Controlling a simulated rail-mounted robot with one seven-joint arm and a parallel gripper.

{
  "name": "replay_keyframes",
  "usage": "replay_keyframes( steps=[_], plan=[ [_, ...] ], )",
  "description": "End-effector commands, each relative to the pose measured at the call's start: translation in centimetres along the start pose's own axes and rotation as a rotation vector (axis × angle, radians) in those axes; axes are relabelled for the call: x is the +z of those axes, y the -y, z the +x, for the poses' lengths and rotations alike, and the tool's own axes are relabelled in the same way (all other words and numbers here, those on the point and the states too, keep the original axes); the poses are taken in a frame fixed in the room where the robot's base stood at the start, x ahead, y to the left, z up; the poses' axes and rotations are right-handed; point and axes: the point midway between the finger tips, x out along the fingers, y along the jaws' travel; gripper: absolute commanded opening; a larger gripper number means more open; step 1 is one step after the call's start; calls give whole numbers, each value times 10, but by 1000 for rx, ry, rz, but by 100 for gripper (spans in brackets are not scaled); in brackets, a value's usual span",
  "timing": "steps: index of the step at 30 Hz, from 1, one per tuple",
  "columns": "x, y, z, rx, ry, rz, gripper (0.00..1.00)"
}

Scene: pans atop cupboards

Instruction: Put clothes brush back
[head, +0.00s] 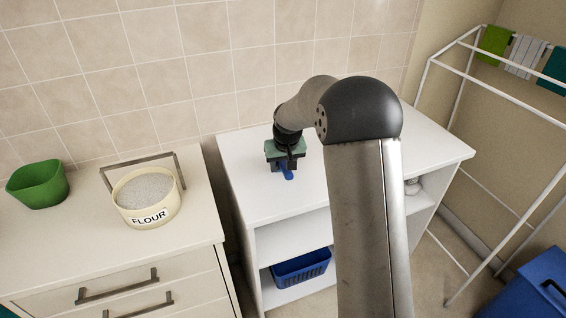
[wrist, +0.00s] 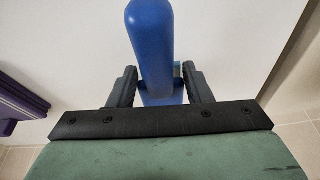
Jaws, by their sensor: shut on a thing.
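The clothes brush looks blue. In the wrist view its rounded blue handle (wrist: 150,45) rises between the two dark fingers of my gripper (wrist: 160,88), which are shut on it. In the head view my gripper (head: 286,163) points down over the white shelf unit's top (head: 252,190), and a bit of the blue brush (head: 287,174) shows below it. I cannot tell whether the brush touches the top. Its bristles are not clearly visible.
A purple item (wrist: 22,105) shows at the left of the wrist view. A blue basket (head: 300,270) sits on a lower shelf. To the left, a counter holds a flour pot (head: 147,200) and a green container (head: 38,185). A white drying rack (head: 480,75) stands right.

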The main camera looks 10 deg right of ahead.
Motion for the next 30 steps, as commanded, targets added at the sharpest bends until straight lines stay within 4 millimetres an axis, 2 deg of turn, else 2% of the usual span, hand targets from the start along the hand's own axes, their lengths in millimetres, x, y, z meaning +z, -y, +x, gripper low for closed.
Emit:
replay_keyframes(
  steps=[11,12,14,24,26,30],
  plan=[
    [1,0,5,0,-1,0,14],
    [1,0,5,0,-1,0,53],
    [1,0,5,0,-1,0,70],
    [1,0,3,0,-1,0,71],
    [1,0,-2,0,-2,0,71],
    [1,0,-24,1,-6,0,71]
  ],
)
